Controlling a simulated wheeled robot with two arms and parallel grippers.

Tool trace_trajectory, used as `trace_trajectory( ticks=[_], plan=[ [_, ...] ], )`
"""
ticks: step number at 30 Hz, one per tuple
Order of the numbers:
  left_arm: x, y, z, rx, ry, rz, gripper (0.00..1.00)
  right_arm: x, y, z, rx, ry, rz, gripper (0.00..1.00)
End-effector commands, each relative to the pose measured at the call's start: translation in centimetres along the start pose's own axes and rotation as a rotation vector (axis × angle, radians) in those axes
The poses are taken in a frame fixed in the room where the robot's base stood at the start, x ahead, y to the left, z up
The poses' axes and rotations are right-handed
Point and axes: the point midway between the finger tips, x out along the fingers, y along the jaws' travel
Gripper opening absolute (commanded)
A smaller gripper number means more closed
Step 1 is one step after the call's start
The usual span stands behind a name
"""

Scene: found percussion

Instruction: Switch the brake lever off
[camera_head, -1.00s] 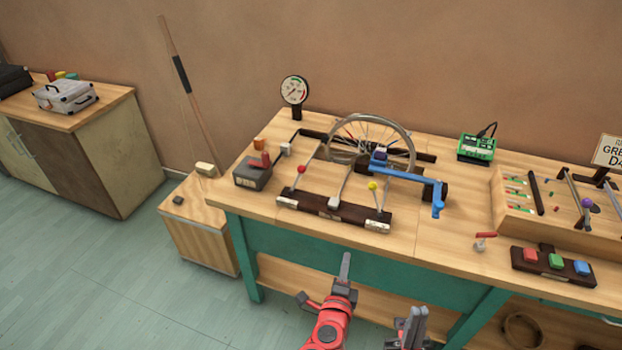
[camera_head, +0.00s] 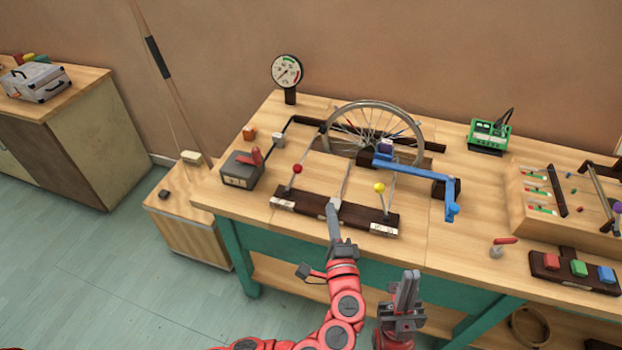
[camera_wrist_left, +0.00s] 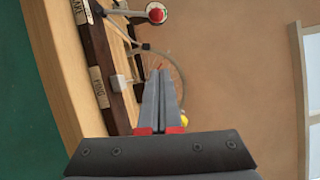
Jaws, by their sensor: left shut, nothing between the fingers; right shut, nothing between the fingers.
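A dark wooden bar (camera_head: 310,208) on the bench carries upright levers. One has a red ball (camera_head: 297,169), one a yellow ball (camera_head: 380,188). A grey box with a red lever (camera_head: 256,156) stands to the left. My left gripper (camera_head: 333,207) is shut and empty, its tips in front of the bar's middle in the head view. In the left wrist view, the red ball (camera_wrist_left: 156,13) is above the fingers (camera_wrist_left: 160,95). My right gripper (camera_head: 410,275) is shut and empty before the bench.
A spoked wheel (camera_head: 375,108) with a blue crank arm (camera_head: 420,172) stands behind the bar. A gauge (camera_head: 287,72) stands at the back. A small red-handled lever (camera_head: 503,241) and a coloured button block (camera_head: 575,268) are at the right. Bare bench (camera_head: 450,235) lies between.

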Motion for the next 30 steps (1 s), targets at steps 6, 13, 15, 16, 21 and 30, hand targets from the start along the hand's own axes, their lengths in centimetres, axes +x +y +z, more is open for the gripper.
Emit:
trace_trajectory(
  ticks=[6, 13, 15, 16, 21, 30],
  plan=[
    [2.0, -0.2, 0.1, 0.002, -0.003, 0.0, 0.0, 0.7, 0.0, -0.1, 0.0, 0.0, 0.0, 0.0],
    [6.8, -0.3, 0.1, 0.001, -0.004, 0.0, 0.0, 1.7, 0.1, -0.3, 0.0, 0.0, 0.0, 0.0],
    [8.2, -0.1, 0.1, 0.002, -0.005, 0.002, 0.0, 1.9, 0.1, -0.3, 0.0, 0.0, 0.0, 0.0],
    [8.7, -0.2, 0.1, 0.001, -0.003, 0.001, 0.0, 2.0, 0.1, -0.3, 0.0, 0.0, 0.0, 0.0],
    [10.5, -0.3, 1.6, 0.004, -0.001, 0.0, 0.0, 3.0, 0.1, -0.5, 0.0, 0.0, 0.0, 0.0],
    [10.9, 0.0, 3.8, 0.0, 0.002, 0.0, 0.0, 3.7, 0.2, -0.6, 0.0, 0.0, 0.0, 0.0]
  ],
)
